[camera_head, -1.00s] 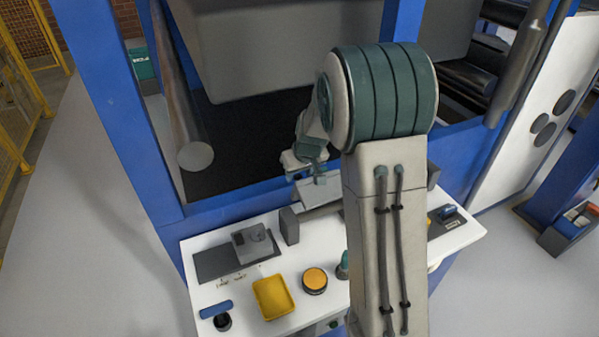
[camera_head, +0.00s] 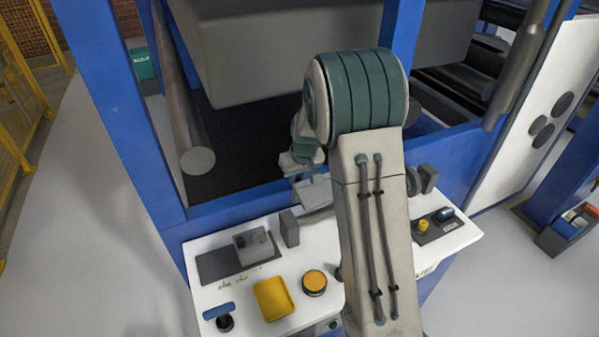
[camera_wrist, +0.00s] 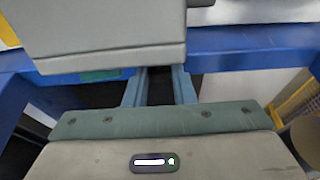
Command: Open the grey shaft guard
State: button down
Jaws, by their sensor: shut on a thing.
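The grey shaft guard (camera_head: 313,194) is a pale grey panel over a shaft (camera_head: 318,215) at the back of the white bench. It stands tilted up, and part of the shaft shows below it. My gripper (camera_head: 318,178) is shut on the guard from above and behind. My arm hides the guard's right part. In the wrist view a large grey panel (camera_wrist: 110,35), which looks like the guard, fills the top. The fingers of my gripper (camera_wrist: 158,72) reach its lower edge there. The exact grip point is hidden behind that panel.
A dark grey block (camera_head: 289,228) stands at the shaft's left end. The bench (camera_head: 230,285) holds a grey box (camera_head: 253,246), a yellow tray (camera_head: 273,299) and an orange-topped round item (camera_head: 314,282). Blue frame posts (camera_head: 115,110) rise at the left.

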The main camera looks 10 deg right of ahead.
jog(key=shift+w+a, duration=0.1)
jog(key=shift+w, duration=0.25)
jog(key=shift+w+f+b, duration=0.25)
jog(key=shift+w+b, duration=0.05)
jog(key=shift+b, duration=0.15)
jog(key=shift+w+a+r, duration=0.1)
jog(key=shift+w+r, duration=0.1)
jog(key=c, duration=1.2)
grip_release()
jog(key=shift+w+f, duration=0.1)
jog(key=shift+c, duration=0.2)
jog(key=a+b+v, duration=0.1)
jog(key=b+v, duration=0.1)
jog(key=v, duration=1.2)
jog(key=shift+w+d, duration=0.2)
jog(key=shift+d, duration=0.2)
